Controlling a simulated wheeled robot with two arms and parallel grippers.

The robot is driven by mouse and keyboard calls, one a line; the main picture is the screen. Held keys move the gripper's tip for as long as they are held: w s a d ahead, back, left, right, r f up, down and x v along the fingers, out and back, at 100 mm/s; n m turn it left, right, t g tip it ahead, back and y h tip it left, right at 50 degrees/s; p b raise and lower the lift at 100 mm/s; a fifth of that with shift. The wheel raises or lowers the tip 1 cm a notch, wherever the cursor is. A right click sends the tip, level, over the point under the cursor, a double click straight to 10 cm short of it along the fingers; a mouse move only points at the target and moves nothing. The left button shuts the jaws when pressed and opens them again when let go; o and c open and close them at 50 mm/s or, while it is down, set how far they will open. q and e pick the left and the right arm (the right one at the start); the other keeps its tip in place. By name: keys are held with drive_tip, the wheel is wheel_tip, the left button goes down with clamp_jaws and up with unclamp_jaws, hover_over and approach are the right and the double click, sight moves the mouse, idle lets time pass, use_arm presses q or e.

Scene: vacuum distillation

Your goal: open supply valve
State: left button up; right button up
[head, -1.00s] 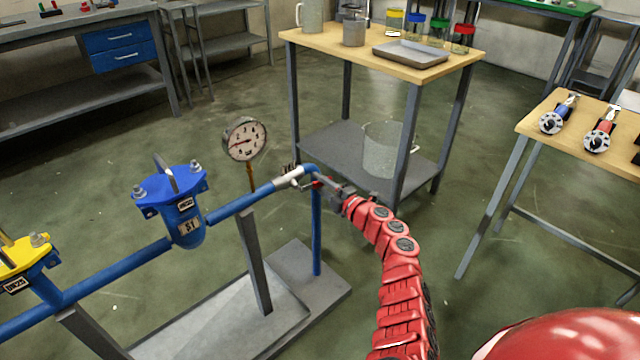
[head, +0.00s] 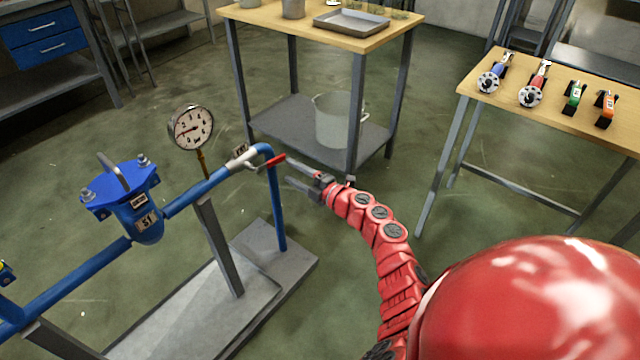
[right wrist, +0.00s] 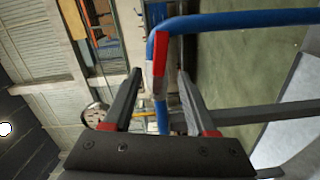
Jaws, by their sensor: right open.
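The supply valve (head: 240,157) is a pale grey body near the right end of the blue pipe, with a small label behind it. Its red lever handle (head: 276,160) points right, across the pipe bend. My right gripper (head: 288,169) is open and empty just right of the lever. In the right wrist view the red lever (right wrist: 160,55) appears between the two spread fingers of my right gripper (right wrist: 160,72). I cannot tell whether the fingertips reach around it in depth. My left gripper is not in view.
A pressure gauge (head: 192,128) stands on the pipe left of the valve. A blue filter (head: 140,215) marked S1 sits farther left. A wooden-topped shelf table (head: 285,30) stands behind.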

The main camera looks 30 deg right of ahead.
drive_tip(key=p+v, duration=0.1)
drive_tip(key=v, duration=0.8)
drive_tip(key=shift+s, duration=0.25)
